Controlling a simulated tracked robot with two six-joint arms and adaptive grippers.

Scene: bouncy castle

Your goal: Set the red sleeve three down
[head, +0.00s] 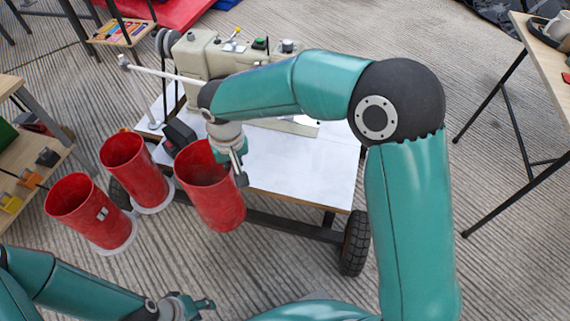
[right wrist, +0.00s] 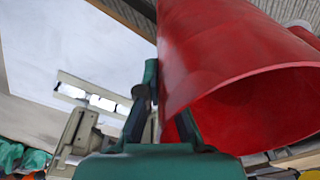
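A red sleeve (head: 212,192), an open tube, is at the front left edge of the white-topped cart. My right gripper (head: 238,168) is at its upper rim. In the right wrist view the fingers (right wrist: 165,115) straddle the wall of this sleeve (right wrist: 225,50), one inside and one outside, closed on it. No white ring shows under it, and it looks held above the floor. Two more red sleeves (head: 90,213) (head: 137,172) stand upright to its left, each on a white ring on the floor. My left gripper (head: 188,306) is low in the head view, away from the sleeves; its opening is unclear.
The wheeled cart (head: 310,180) carries a beige machine (head: 205,55) at its back; its white top is mostly bare in front. A wooden shelf (head: 35,160) with small items stands at the left. A table (head: 545,50) is at the right. Ribbed floor is clear between.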

